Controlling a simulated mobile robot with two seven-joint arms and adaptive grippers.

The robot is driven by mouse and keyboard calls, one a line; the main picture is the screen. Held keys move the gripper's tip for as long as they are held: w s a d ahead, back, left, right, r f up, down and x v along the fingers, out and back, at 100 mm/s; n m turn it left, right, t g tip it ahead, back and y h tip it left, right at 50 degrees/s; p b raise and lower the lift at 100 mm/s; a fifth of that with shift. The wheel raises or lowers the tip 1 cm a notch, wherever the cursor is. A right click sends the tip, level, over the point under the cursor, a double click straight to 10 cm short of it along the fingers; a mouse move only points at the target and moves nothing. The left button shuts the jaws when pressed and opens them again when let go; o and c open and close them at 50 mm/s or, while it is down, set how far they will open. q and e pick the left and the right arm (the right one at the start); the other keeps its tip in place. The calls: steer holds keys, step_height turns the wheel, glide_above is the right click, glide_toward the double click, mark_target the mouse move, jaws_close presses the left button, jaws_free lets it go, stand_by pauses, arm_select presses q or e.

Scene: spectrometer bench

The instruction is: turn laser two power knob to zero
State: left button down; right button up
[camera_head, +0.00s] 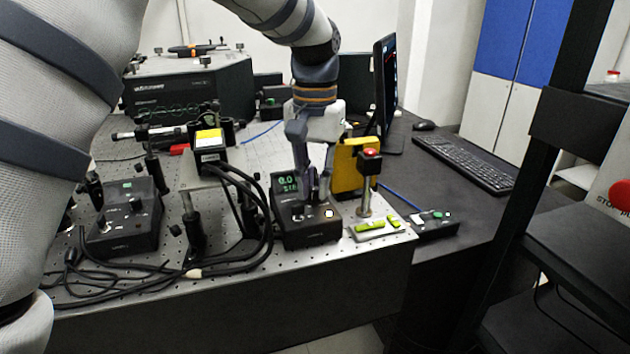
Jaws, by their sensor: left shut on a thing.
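A black laser control box (305,236) stands near the front edge of the perforated bench. Its small green display (287,182) seems to read 0.0, with smaller text below that I cannot read clearly. A lit button (329,213) glows on its top, at the right. My left gripper (318,196) reaches down from above and is shut on a knob on top of this box. The fingers hide most of the knob, so its pointer and angle cannot be told. A similar black control box (125,222) stands at the left. My right gripper is not in view.
A yellow box (352,166) and a post with a red button (370,154) stand close to the right of my gripper. Thick black cables (262,240) loop beside the box at the left. A keyboard (466,162) and monitor (384,88) are further right.

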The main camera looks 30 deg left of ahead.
mark_target(314, 188)
arm_select(q)
steer(key=c, duration=1.8)
jaws_free()
steer(key=shift+r, duration=0.1)
step_height(314, 188, up, 12)
